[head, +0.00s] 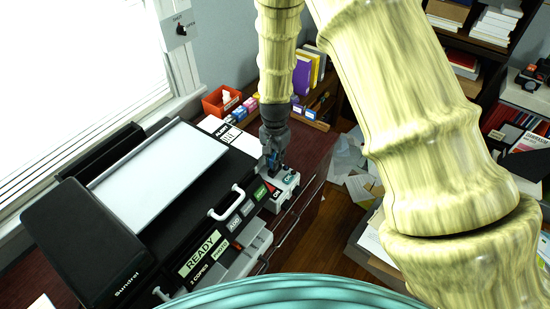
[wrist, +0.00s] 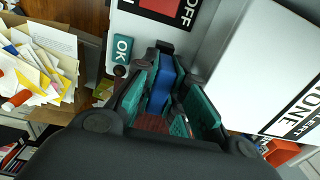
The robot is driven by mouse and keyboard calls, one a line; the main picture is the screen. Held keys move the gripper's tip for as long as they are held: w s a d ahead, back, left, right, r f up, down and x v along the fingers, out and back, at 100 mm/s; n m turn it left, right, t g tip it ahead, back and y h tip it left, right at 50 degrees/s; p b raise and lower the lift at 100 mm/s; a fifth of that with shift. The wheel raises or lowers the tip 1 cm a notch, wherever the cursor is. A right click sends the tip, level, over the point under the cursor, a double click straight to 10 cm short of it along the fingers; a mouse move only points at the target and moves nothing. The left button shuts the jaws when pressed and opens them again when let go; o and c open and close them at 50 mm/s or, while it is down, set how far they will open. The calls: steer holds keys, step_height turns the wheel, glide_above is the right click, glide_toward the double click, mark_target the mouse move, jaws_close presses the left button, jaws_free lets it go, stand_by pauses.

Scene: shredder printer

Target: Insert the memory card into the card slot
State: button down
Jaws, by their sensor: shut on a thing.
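My gripper (head: 272,165) points down over the right end of the black printer (head: 85,245), above a white panel block (head: 284,190) with a teal OK button. In the wrist view its teal-padded fingers (wrist: 168,95) are closed around a blue piece, which I take to be the memory card (wrist: 162,88). The card's tip is near the white panel beside the OK button (wrist: 123,50). The fingers hide where it meets the panel, so I cannot tell whether it touches. The card slot itself is not visible.
The printer's white handle (head: 226,205) and READY display (head: 203,252) lie left of my gripper. An orange-red bin (head: 221,101) and small boxes stand behind on the desk. A box of loose papers (wrist: 40,65) is beyond the desk edge.

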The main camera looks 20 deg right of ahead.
steer(key=shift+f+b, duration=0.35)
steer(key=shift+f, duration=0.6)
steer(key=c, duration=1.4)
jaws_free()
steer(key=shift+r, duration=0.1)
steer(key=shift+r, duration=0.1)
step_height(320, 180, up, 12)
steer(key=shift+f, duration=0.1)
